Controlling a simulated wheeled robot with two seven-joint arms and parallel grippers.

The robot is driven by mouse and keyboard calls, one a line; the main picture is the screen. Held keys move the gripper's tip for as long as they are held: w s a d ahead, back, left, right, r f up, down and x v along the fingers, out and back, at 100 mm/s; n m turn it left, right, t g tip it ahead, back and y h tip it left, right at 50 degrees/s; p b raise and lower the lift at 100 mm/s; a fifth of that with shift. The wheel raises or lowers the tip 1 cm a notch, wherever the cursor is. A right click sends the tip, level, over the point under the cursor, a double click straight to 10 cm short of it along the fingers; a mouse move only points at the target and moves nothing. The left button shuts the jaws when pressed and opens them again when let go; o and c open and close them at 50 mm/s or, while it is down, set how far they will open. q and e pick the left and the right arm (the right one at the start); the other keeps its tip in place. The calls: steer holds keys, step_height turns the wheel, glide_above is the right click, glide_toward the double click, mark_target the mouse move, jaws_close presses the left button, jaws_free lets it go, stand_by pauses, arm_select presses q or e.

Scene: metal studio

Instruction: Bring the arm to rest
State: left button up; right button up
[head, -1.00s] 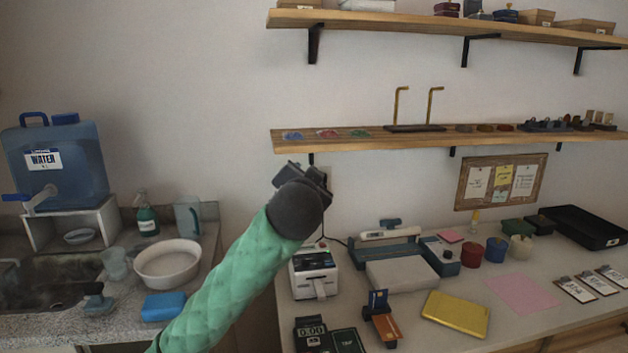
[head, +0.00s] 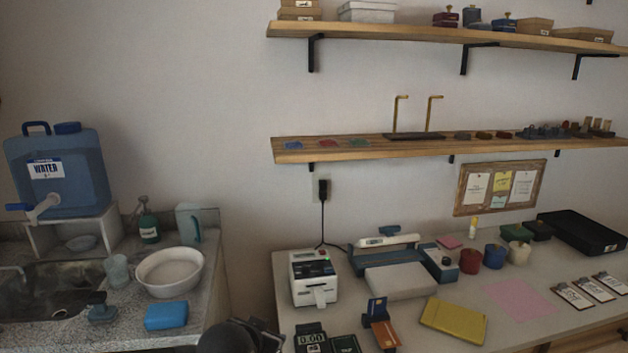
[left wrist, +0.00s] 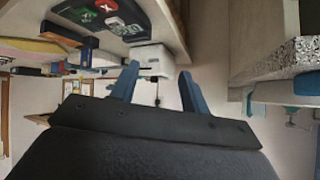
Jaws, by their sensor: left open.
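My left gripper (left wrist: 160,88) shows in the left wrist view with its two blue-grey fingers spread apart and nothing between them. In the head view only the dark wrist and part of the gripper (head: 242,336) show at the bottom edge, in front of the gap between the two counters. The rest of that arm is below the picture. My right gripper is in neither view.
The right counter (head: 300,316) holds a white label printer (head: 313,278), a card reader (head: 378,322) and a yellow pouch (head: 453,320). The left counter has a sink, a white basin (head: 169,272) and a blue sponge (head: 166,315).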

arm_select(q)
steer(key=s+a+f+n+g+p, duration=0.1)
steer(key=s+f+g, duration=0.3)
steer(key=s+f, duration=0.8)
steer(key=s+a+f+n+g+p, duration=0.1)
steer(key=s+a+f+g, duration=0.1)
steer(key=s+f, duration=1.1)
steer(key=s+g, duration=0.1)
steer(key=s, duration=0.5)
steer(key=shift+a+f+g+p, duration=0.15)
steer(key=shift+a+g+p, duration=0.2)
steer(key=shift+a+g, duration=0.05)
steer(key=shift+n, duration=0.3)
steer(key=shift+w, duration=0.1)
